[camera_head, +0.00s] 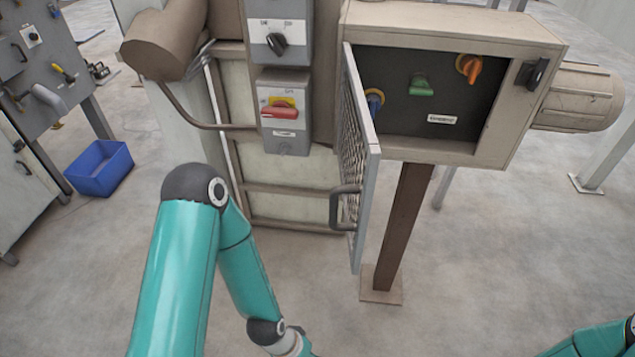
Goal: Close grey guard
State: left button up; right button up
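The grey guard (368,150) is a mesh door with a grey frame. It is hinged at the left side of the beige control box (450,155) and stands open, swung out towards me. A dark handle (341,208) sits on its lower left face. Inside the box are a green knob (420,86), an orange knob (469,68) and a blue knob (374,102) partly hidden by the guard. My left arm reaches in below and left of the guard, its gripper cut off by the bottom edge. Only a piece of my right arm shows at the bottom right corner.
A red switch (280,112) and a black rotary switch (276,43) are on the panel left of the guard. A brown post (402,225) stands under the box. A blue bin (99,168) lies on the floor at left. The floor in front is clear.

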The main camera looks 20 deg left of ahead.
aim_at(349, 73)
jog(key=u, duration=0.45)
jog(key=k, duration=1.75)
jog(key=u, duration=0.35)
jog(key=i, duration=2.45)
jog(key=z, duration=0.85)
